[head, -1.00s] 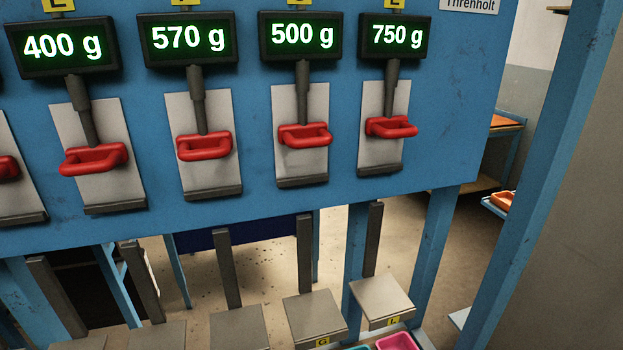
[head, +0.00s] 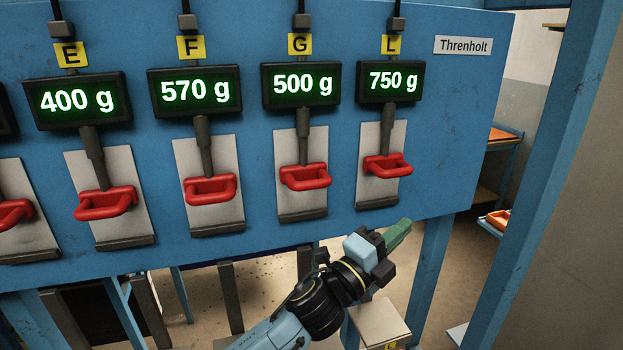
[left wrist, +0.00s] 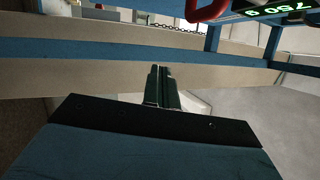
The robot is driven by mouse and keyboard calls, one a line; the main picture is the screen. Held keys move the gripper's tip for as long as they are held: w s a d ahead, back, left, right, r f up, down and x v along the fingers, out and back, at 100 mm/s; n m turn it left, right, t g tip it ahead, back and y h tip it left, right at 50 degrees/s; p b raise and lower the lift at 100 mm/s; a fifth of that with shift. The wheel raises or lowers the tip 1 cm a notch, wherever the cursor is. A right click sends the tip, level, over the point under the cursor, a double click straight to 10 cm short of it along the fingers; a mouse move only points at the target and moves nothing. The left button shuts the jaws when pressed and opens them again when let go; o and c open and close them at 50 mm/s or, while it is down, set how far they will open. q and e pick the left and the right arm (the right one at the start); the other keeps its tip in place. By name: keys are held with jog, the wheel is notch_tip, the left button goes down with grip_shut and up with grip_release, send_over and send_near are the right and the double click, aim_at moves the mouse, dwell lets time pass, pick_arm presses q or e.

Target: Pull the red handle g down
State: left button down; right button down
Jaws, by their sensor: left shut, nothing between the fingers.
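The red handle g (head: 305,177) is a loop on a dark lever, in front of a pale plate, below the yellow G tag (head: 299,44) and the display reading 500 g (head: 301,85). It sits at about the height of its neighbours. My left gripper (head: 402,230) has its green fingers together and empty. It is below and to the right of handle g, under handle L, touching neither handle. In the left wrist view the closed fingers (left wrist: 161,80) point away with nothing between them. My right gripper is not in view.
Similar red handles hang at L (head: 388,167), F (head: 210,190) and E (head: 105,204). Handle L is nearest my gripper; a red handle beside the inverted 750 g display shows in the left wrist view (left wrist: 206,12). The blue panel (head: 455,130) backs them. A blue post (head: 550,170) stands right.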

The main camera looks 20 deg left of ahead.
pick_arm(q)
jog(key=s+d+r+m+g+h+p, duration=0.1)
jog(key=s+d+r+m+g+h, duration=0.4)
jog(key=m+g, duration=0.75)
jog(key=s+d+r+m+g, duration=0.3)
jog(key=d+r+m+g, duration=0.4)
jog(key=m, duration=1.1)
jog(key=w+a+r+m+t+y, duration=0.1)
jog(key=a+r+m+y, duration=0.2)
jog(key=a+y, duration=0.3)
jog(key=w+a+r+m+t+y+p, duration=0.1)
jog(key=a+r+y, duration=0.4)
jog(key=a, duration=0.6)
jog(key=w+a+r+m+t+y, duration=0.1)
jog(key=w+a+r+m+y, duration=0.2)
jog(key=a+y, duration=0.4)
jog(key=shift+w+a+r+m+t+y+p, duration=0.15)
jog(key=shift+a+r+m+t+y+p, duration=0.25)
jog(key=shift+a+r+m, duration=0.6)
jog(key=shift+a+f, duration=0.15)
